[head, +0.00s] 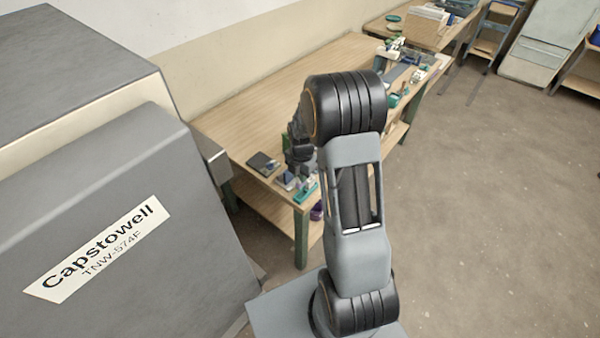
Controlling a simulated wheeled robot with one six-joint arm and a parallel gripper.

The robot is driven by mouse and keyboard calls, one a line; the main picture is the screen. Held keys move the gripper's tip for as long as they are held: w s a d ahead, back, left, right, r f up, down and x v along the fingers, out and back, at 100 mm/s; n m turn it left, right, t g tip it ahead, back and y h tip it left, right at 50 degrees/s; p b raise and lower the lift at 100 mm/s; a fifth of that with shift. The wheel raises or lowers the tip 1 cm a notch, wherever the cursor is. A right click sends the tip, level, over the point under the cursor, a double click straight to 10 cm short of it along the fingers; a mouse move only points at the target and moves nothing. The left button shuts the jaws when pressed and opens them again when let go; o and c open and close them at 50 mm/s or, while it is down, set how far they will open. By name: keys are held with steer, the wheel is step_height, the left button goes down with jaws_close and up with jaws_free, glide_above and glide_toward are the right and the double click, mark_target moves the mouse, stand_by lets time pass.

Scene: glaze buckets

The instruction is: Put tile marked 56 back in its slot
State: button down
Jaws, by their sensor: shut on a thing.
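My gripper (299,161) is dark and small in the head view, low over the near end of the wooden workbench (255,118). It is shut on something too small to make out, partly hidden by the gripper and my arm. A dark flat square piece (262,162) lies on the bench just left of the gripper. A small blue and pale item (286,180) and a green item (306,191) lie below the gripper, near the bench's front edge. I cannot read a 56 on anything, and I cannot tell which piece holds the slot.
A large grey cabinet (110,230) labelled Capstowell fills the left side, close to the bench. Several tools and small items (398,80) stand at the bench's far end, partly behind my arm. The brown floor (490,200) on the right is clear.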

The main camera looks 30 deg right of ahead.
mark_target(302, 186)
steer(key=shift+f+b, duration=2.3)
steer(key=shift+f, duration=0.95)
steer(key=shift+d, duration=0.1)
steer(key=shift+f+b, duration=0.3)
steer(key=shift+b, duration=0.05)
steer(key=c, duration=1)
jaws_free()
steer(key=shift+r, duration=0.15)
steer(key=shift+r+p, duration=2.4)
steer(key=shift+r, duration=1)
